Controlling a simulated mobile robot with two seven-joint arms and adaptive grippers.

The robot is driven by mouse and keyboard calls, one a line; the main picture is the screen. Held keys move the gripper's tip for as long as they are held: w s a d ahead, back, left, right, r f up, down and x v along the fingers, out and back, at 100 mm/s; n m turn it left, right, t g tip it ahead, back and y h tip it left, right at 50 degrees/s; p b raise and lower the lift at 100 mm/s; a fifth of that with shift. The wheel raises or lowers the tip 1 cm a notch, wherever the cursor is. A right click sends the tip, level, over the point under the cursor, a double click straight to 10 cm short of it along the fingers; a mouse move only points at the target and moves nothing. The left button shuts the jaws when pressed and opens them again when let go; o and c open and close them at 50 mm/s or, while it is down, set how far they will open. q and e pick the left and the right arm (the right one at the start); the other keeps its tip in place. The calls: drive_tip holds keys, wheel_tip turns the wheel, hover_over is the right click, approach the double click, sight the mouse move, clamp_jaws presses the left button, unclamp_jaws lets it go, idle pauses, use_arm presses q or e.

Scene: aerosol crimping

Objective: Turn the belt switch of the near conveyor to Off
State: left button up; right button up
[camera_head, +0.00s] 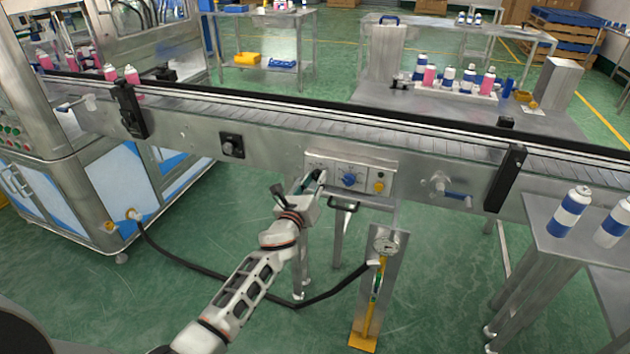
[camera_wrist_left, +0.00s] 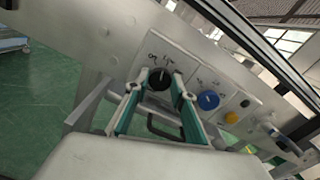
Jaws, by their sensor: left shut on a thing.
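The near conveyor (camera_head: 270,148) runs across the head view with a grey control panel (camera_head: 352,160) on its side. The belt switch, a black rotary knob (camera_wrist_left: 160,78), sits at the left end of this panel. My left gripper (camera_head: 319,179) reaches it from the front. In the left wrist view the gripper's green-sided fingers (camera_wrist_left: 158,88) are shut on the knob, one on each side. The fingers hide the switch's lower part. The lettering above it is too small to read surely. My right gripper is not in view.
A blue knob (camera_head: 350,180) and a yellow button (camera_head: 379,186) sit right of the switch. A handle (camera_wrist_left: 176,131) hangs below the panel. A gauge post (camera_head: 385,245) with a black hose stands below. Cans (camera_head: 570,212) stand on the table at right.

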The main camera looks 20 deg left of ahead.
use_arm(q)
drive_tip(key=n, duration=0.6)
drive_tip(key=shift+n, duration=0.3)
idle(0.4)
drive_tip(key=o, duration=1.1)
drive_tip(key=shift+s, duration=0.1)
drive_tip(key=s, duration=1.2)
drive_tip(key=shift+a, duration=0.2)
drive_tip(key=shift+w, duration=0.1)
